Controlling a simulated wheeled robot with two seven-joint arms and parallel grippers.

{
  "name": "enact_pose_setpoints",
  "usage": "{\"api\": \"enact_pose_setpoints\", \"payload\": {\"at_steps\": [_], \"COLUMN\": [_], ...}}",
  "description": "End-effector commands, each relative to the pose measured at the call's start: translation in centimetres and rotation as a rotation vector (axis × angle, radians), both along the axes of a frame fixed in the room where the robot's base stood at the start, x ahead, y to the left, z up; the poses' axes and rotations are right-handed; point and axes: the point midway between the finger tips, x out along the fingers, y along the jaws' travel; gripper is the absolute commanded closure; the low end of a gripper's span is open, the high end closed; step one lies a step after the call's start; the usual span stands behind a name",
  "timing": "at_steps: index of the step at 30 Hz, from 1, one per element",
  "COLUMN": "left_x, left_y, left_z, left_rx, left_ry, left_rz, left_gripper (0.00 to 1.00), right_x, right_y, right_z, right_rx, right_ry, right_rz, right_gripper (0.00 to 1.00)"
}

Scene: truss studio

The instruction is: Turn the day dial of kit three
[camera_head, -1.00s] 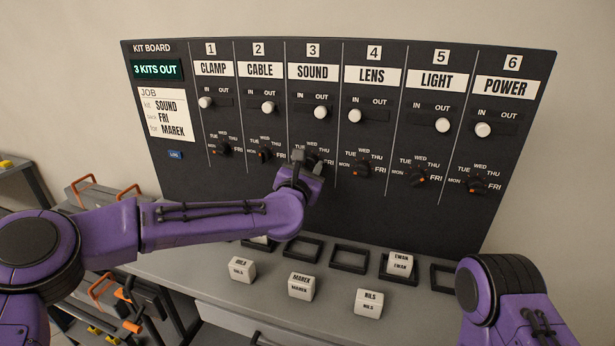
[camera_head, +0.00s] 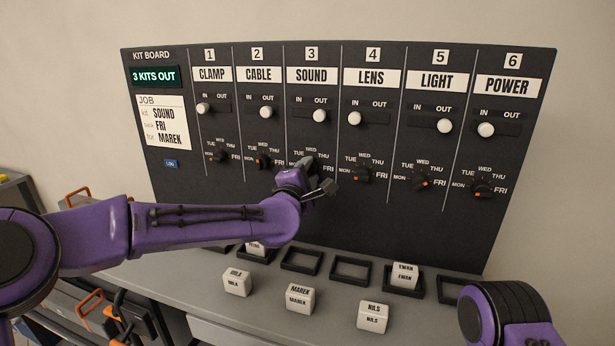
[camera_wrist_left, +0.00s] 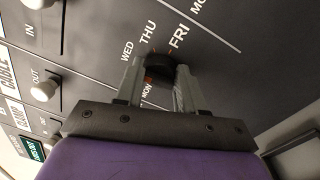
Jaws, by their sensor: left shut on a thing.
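The day dial of kit three is a black knob under the SOUND label (camera_head: 312,75). In the head view my left gripper (camera_head: 318,174) covers it, leaving mostly its THU label in sight. In the left wrist view the dial (camera_wrist_left: 160,69) sits between the two grey fingers of my left gripper (camera_wrist_left: 160,82), which is shut on it. An orange mark shows on the dial's near side by MON; its exact setting is hard to tell. Kit three's white slider knob (camera_head: 319,116) is at OUT. My right gripper is out of view.
The job card (camera_head: 162,121) reads SOUND, FRI, MAREK. Other dials flank kit three, including the CABLE dial (camera_head: 262,162) and LENS dial (camera_head: 362,174). Name blocks, including MAREK (camera_head: 300,297), and empty frames (camera_head: 350,268) occupy the shelf below.

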Motion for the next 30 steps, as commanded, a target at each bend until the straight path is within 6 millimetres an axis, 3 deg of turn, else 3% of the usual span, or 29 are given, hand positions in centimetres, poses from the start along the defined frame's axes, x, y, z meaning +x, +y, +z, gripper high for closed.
{"api": "enact_pose_setpoints", "payload": {"at_steps": [30], "left_x": [0.13], "left_y": [0.30], "left_z": [0.08], "left_rx": [0.918], "left_ry": [-0.302], "left_rz": [0.006], "left_gripper": [0.92], "right_x": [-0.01], "right_y": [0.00], "right_z": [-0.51], "right_rx": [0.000], "right_ry": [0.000], "right_rz": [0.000], "right_gripper": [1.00]}}
